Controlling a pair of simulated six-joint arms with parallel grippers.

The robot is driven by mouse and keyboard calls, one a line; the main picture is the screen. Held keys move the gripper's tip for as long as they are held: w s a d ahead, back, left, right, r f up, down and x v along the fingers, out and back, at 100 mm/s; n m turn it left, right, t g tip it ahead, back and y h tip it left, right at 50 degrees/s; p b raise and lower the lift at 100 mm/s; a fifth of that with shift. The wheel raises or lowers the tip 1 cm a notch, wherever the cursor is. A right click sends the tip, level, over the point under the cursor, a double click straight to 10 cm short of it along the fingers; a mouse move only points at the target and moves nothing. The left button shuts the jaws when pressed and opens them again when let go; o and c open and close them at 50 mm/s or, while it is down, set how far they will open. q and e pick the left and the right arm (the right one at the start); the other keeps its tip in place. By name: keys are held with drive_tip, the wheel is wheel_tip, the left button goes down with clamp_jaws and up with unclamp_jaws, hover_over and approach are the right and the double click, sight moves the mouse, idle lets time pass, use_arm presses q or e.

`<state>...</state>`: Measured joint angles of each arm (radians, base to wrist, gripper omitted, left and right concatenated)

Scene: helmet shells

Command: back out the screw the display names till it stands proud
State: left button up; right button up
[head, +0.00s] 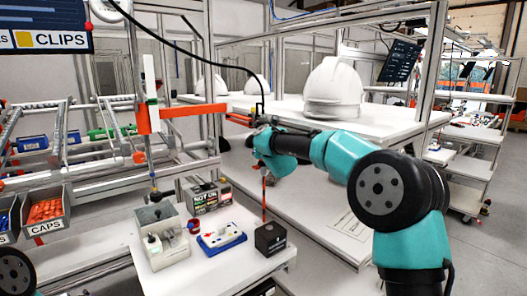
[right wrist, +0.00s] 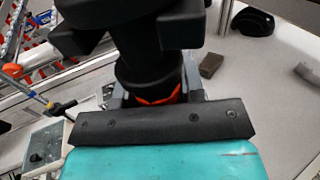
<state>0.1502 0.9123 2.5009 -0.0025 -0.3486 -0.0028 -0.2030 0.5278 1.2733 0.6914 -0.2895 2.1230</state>
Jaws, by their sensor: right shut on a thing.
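My right gripper (head: 262,140) hangs above the small white table and is shut on a dark tool with an orange band. The tool (right wrist: 155,50) fills the top middle of the right wrist view, and a black cable rises from the grip. A thin red shaft stands below the grip, over a black block (head: 270,238). A white-topped blue unit (head: 222,237) lies left of the block. A grey box (head: 172,258) with knobs stands further left. No screw can be made out. A dark display (head: 45,27) at top left shows CLIPS; its other text is cut off. My left gripper is out of view.
A NOT OK box (head: 207,198) stands behind the unit. Bins of orange caps (head: 46,211) and blue parts hang at left. White helmet shells (head: 333,88) sit on the back bench. A dark tablet (head: 400,61) at right is unreadable. The table's front right corner is bare.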

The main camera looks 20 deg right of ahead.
clamp_jaws()
drive_tip(key=s+a, duration=0.1)
drive_tip(key=a, duration=1)
drive_tip(key=s+a, duration=0.1)
drive_tip(key=a, duration=1)
idle(0.4)
wheel_tip(320, 180, down, 10)
drive_tip(key=shift+r, duration=0.15)
idle(0.7)
idle(0.4)
